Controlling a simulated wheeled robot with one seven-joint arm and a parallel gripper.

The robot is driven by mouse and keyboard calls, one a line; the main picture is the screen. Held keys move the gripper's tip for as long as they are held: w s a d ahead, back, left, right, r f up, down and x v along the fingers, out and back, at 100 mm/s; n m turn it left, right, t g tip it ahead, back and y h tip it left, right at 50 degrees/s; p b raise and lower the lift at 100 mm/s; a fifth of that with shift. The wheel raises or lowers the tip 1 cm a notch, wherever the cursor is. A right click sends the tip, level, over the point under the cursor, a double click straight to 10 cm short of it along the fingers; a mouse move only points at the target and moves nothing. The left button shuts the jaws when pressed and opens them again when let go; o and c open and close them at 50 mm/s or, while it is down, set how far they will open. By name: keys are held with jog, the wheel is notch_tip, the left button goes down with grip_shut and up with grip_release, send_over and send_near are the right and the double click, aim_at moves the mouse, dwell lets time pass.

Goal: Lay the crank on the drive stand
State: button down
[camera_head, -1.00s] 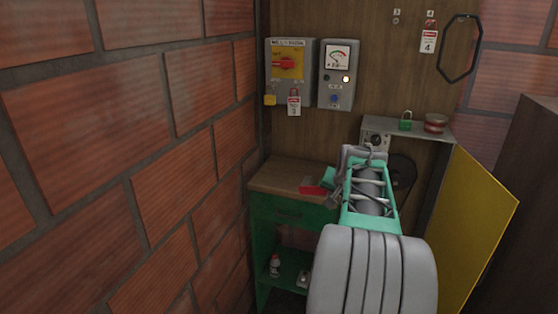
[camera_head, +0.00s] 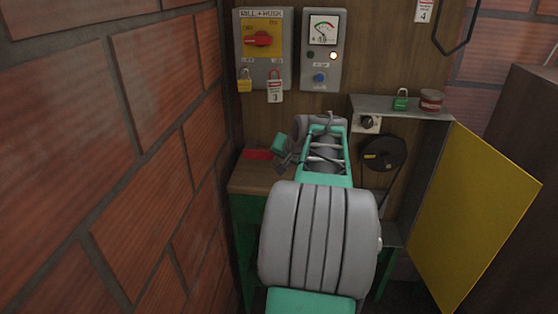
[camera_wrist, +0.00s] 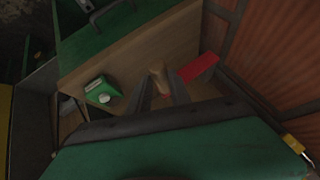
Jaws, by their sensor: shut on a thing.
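My gripper (camera_head: 286,164) reaches over the wooden bench, its dark fingers pointing down. In the wrist view my gripper (camera_wrist: 161,92) is shut on a tan, rounded piece, which looks like the grip of the crank (camera_wrist: 159,74). The rest of the crank is hidden by the fingers or too dark to make out. A green block with a pale round stub, seemingly the drive stand (camera_wrist: 97,86), is on the bench to the left of the fingers in the wrist view, apart from them. My arm hides it in the head view.
A red object (camera_head: 257,154) lies on the bench top (camera_head: 250,180) near the brick wall (camera_head: 140,130). Two switch boxes hang above. At right are a grey shelf (camera_head: 420,112) with a green padlock (camera_head: 401,99) and red tin (camera_head: 431,99), a dark pulley (camera_head: 384,154) and an open yellow door (camera_head: 475,220).

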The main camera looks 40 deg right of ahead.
jog(key=shift+r, duration=0.1)
jog(key=shift+s+a+f+b, duration=0.1)
jog(key=shift+a+f+b, duration=0.05)
jog(key=shift+f+b, duration=0.5)
notch_tip(320, 180, down, 7)
jog(key=b, duration=0.4)
jog(key=shift+b, duration=0.35)
jog(key=c, duration=1.1)
grip_release()
jog(key=shift+f, duration=0.1)
jog(key=shift+f, duration=0.1)
